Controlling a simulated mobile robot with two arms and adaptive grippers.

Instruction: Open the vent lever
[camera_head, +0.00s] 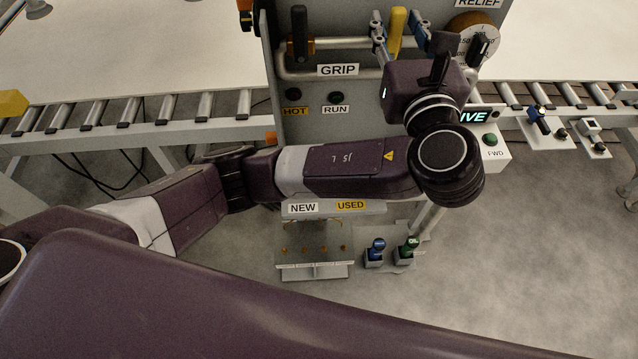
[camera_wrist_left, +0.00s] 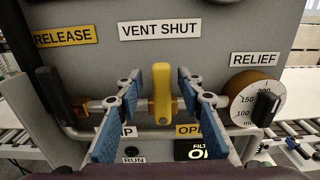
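The yellow vent lever (camera_wrist_left: 162,92) stands upright on a pipe valve, below the "VENT SHUT" label (camera_wrist_left: 160,30) in the left wrist view. It also shows in the head view (camera_head: 396,34). My left gripper (camera_wrist_left: 158,85) is open, with one blue-padded finger on each side of the lever. Gaps show on both sides, the right finger being the nearer. In the head view my left gripper (camera_head: 399,30) reaches the panel from the front, and its wrist hides part of the panel. My right gripper is not in view.
A black-handled lever (camera_wrist_left: 52,95) stands left under "RELEASE". The round relief gauge (camera_wrist_left: 256,98) with its black handle is close on the right. An "OPEN" label (camera_wrist_left: 190,130) is partly hidden. Roller conveyors (camera_head: 150,110) run on both sides of the panel.

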